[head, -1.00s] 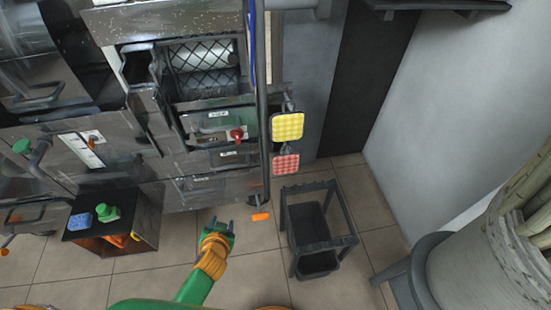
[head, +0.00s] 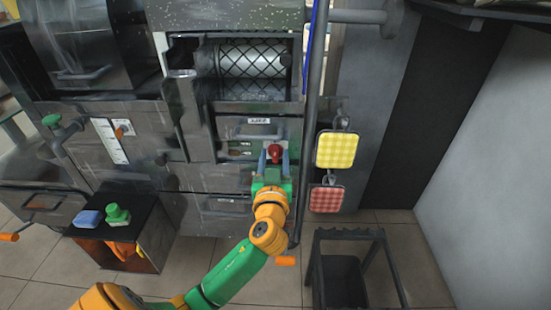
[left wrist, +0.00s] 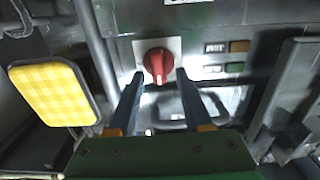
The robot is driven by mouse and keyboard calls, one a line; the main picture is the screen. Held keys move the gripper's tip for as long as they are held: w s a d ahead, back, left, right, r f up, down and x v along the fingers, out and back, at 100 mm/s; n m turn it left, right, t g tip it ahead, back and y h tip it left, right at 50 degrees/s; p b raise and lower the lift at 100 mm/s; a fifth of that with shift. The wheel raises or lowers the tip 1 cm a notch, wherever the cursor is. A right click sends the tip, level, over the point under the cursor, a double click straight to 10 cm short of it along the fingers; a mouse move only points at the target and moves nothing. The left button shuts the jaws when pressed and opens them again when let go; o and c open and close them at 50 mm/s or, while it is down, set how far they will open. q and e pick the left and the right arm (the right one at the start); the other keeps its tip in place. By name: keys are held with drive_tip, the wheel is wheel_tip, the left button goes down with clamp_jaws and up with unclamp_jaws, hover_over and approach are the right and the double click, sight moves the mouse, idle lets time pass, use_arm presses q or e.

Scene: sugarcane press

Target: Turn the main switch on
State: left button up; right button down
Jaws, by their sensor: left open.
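The main switch, a red rotary knob (left wrist: 158,62) on a pale square plate, sits on the front panel of the press. In the head view the red knob (head: 275,152) shows just beyond my left fingertips. My left gripper (head: 274,158) is open in front of it. In the left wrist view my left gripper (left wrist: 160,85) has its two fingers apart, one on each side below the knob, with nothing between them. I cannot tell whether the fingers touch the knob. My right gripper is not in view.
A yellow checked pad (head: 336,150) and a red checked pad (head: 326,199) hang right of the panel beside a vertical pipe (head: 312,120). A dark box (head: 150,235) with a blue sponge (head: 88,218) stands at left. A grey bin frame (head: 350,236) stands at right.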

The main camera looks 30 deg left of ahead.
use_arm(q)
drive_tip(key=shift+c, duration=0.2)
clamp_jaws()
